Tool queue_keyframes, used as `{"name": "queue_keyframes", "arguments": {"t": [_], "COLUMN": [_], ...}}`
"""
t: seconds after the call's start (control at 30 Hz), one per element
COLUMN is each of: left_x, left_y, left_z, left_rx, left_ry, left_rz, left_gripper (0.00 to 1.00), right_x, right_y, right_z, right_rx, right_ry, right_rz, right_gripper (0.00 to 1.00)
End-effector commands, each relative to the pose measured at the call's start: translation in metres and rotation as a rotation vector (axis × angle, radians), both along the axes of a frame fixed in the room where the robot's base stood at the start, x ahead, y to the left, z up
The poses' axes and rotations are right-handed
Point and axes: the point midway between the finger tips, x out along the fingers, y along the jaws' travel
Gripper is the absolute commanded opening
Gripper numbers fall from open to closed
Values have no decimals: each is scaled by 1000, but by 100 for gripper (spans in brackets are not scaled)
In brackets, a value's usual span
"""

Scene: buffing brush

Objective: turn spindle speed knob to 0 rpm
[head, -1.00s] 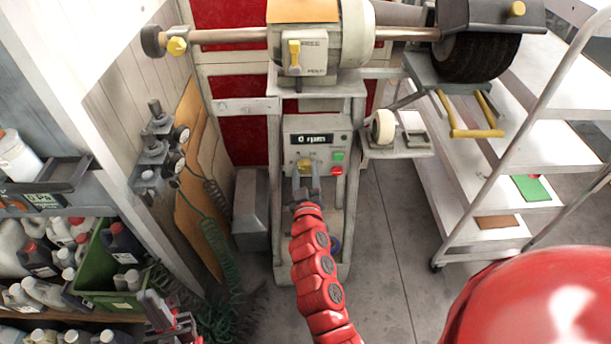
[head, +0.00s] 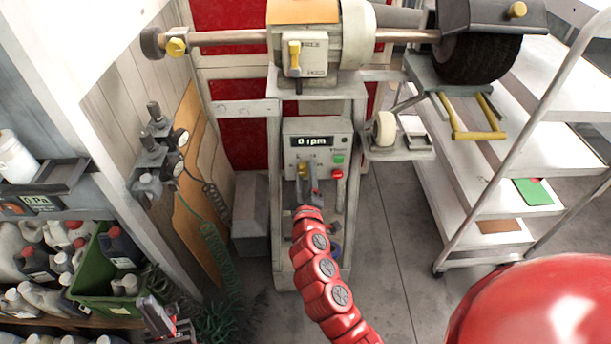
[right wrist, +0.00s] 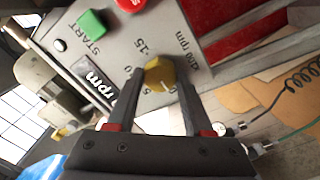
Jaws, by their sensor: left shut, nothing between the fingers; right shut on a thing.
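The spindle speed knob (head: 302,171) is yellow and sits on the grey control panel (head: 325,162). The display (head: 311,141) above it reads 0 rpm. My right gripper (head: 307,180) is at the knob, partly covering it. In the right wrist view its dark fingers stand on either side of the knob (right wrist: 158,75) and are shut on it; a printed speed scale surrounds the knob. My left gripper (head: 160,318) is low at the left, away from the panel, shut and empty.
A green START button (head: 339,159) and a red button (head: 337,174) sit close to the right of the knob. The buffing wheel (head: 478,58) and a metal shelf cart (head: 490,190) stand to the right. Bottles and a green crate (head: 90,270) are at lower left.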

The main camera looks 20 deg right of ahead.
Motion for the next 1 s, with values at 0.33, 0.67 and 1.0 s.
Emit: {"name": "queue_keyframes", "arguments": {"t": [0.33, 0.67, 1.0], "left_x": [0, 0, 0], "left_y": [0, 0, 0], "left_z": [0, 0, -8], "left_rx": [0, 0, 0], "left_ry": [0, 0, 0], "left_rz": [0, 0, 0], "left_gripper": [0, 0, 0], "right_x": [0, 0, -28], "right_y": [0, 0, 9], "right_z": [-1, 0, -4], "right_rx": [-2, -2, -2], "right_ry": [2, 1, 3], "right_rz": [1, 1, 4], "right_gripper": [58, 81, 81]}}
